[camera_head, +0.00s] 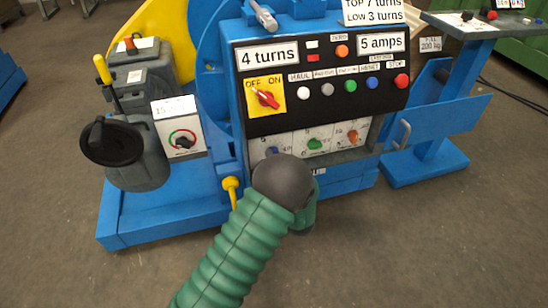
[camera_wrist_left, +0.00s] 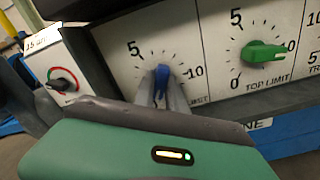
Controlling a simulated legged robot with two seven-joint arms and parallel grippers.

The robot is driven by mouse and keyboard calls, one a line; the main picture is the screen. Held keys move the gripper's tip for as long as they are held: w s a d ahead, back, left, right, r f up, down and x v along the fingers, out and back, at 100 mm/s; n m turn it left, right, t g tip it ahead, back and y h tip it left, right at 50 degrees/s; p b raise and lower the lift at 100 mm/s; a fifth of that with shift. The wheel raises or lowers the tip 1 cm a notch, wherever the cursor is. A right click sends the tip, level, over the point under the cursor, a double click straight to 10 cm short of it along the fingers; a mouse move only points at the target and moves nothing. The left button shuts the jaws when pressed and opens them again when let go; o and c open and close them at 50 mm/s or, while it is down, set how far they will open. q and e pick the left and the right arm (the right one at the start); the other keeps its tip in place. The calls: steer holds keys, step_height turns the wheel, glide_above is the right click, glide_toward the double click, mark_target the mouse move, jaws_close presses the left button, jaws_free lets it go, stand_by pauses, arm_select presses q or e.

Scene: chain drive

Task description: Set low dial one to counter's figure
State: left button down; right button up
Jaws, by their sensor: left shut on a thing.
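The counter (camera_head: 267,55) reads "4 turns" at the panel's upper left. Below it, the leftmost of three white dials has a blue knob (camera_wrist_left: 161,82), with 5 at upper left and 10 at right. In the head view my wrist hides the fingertips. My right gripper is not in view.
The green top limit knob (camera_wrist_left: 264,53) is close by on the right, with an orange knob (camera_head: 352,137) beyond. Above are several push buttons and a red OFF/ON switch (camera_head: 267,99). A yellow-handled lever (camera_head: 231,187) stands left of my wrist. A sign (camera_head: 374,11) reads "TOP 7 turns, LOW 3 turns".

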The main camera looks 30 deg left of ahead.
arm_select(q)
steer(key=m+p, duration=0.2)
steer(key=m, duration=0.2)
steer(key=shift+m, duration=0.4)
steer(key=m+p, duration=0.2)
steer(key=m, duration=0.3)
steer(key=shift+d+m+p, duration=0.1)
steer(key=shift+m+p, duration=0.2)
steer(key=shift+p, duration=0.1)
steer(key=m+p, duration=0.3)
steer(key=m, duration=0.2)
steer(key=m+p, duration=0.1)
steer(key=m, duration=0.2)
steer(key=shift+f+m+p, duration=0.15)
steer(key=shift+m+p, duration=0.15)
steer(key=shift+p, duration=0.05)
steer(key=shift+m, duration=0.3)
steer(key=shift+f, duration=0.15)
steer(key=c, duration=1.4)
jaws_free()
steer(key=shift+o, duration=0.2)
